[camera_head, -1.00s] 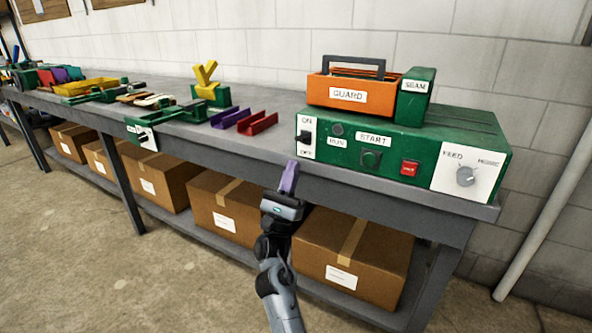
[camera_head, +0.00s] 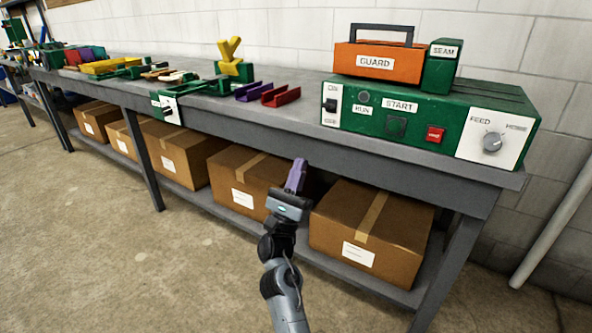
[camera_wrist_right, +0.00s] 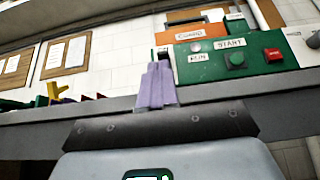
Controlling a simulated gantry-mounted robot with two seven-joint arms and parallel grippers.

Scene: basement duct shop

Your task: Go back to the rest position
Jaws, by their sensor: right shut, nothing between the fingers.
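My right gripper (camera_head: 297,174) has purple fingers, which are shut with nothing between them. It is in front of the bench, below the level of the bench top, with the cardboard boxes behind it in the head view. In the right wrist view its closed fingers (camera_wrist_right: 157,86) point toward the bench edge and the green machine (camera_wrist_right: 232,58). My left gripper is not in view.
The grey bench (camera_head: 300,122) carries the green machine (camera_head: 380,122) with an orange guard (camera_head: 376,62), purple (camera_head: 253,91) and red (camera_head: 281,95) channels, and a yellow Y-shaped piece (camera_head: 231,60). Boxes (camera_head: 372,232) fill the lower shelf. Floor (camera_head: 120,260) in front is clear.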

